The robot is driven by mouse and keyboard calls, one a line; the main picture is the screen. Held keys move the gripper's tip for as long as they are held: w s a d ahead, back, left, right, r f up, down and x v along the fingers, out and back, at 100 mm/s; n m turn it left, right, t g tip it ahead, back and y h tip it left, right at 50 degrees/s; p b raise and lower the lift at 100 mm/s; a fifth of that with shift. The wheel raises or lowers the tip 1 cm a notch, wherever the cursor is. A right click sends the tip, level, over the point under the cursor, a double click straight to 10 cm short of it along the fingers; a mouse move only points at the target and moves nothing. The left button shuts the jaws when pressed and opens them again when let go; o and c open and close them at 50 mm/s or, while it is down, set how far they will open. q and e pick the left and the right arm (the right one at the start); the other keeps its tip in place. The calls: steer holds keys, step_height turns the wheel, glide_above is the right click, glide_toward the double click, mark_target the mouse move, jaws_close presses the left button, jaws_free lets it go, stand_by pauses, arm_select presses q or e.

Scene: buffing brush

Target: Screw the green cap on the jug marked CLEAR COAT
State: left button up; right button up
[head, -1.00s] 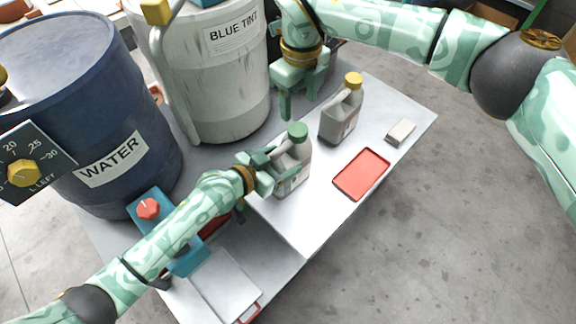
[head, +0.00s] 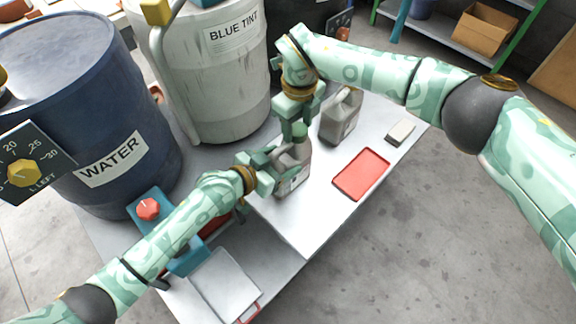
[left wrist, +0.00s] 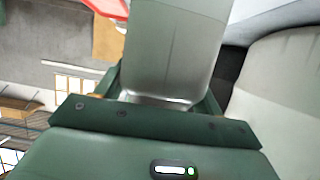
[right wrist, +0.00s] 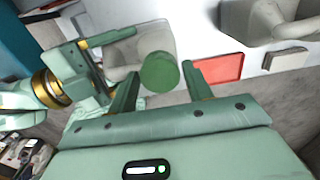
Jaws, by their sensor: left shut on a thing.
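A grey jug (head: 294,177) with a green cap (head: 299,130) on its top stands on the pale bench; its label is too small to read. My left gripper (head: 272,168) is shut on this jug, whose grey body (left wrist: 175,45) fills the left wrist view. My right gripper (head: 293,125) is above the jug, pointing down. In the right wrist view its fingers are open, one on each side of the green cap (right wrist: 160,72); I cannot tell whether they touch it. The head view partly hides the cap behind the right gripper.
A second grey jug (head: 340,118) stands just behind, its top hidden by my right arm. A red tray (head: 361,174) and a pale block (head: 400,132) lie to the right. The BLUE TINT drum (head: 220,90) and WATER drum (head: 85,110) stand at the left.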

steer(key=c, duration=0.6)
steer(key=o, duration=1.1)
steer(key=shift+o, duration=0.2)
steer(key=shift+r, duration=0.1)
step_height(320, 180, up, 12)
arm_select(q)
steer(key=o, duration=2)
steer(key=shift+c, duration=0.2)
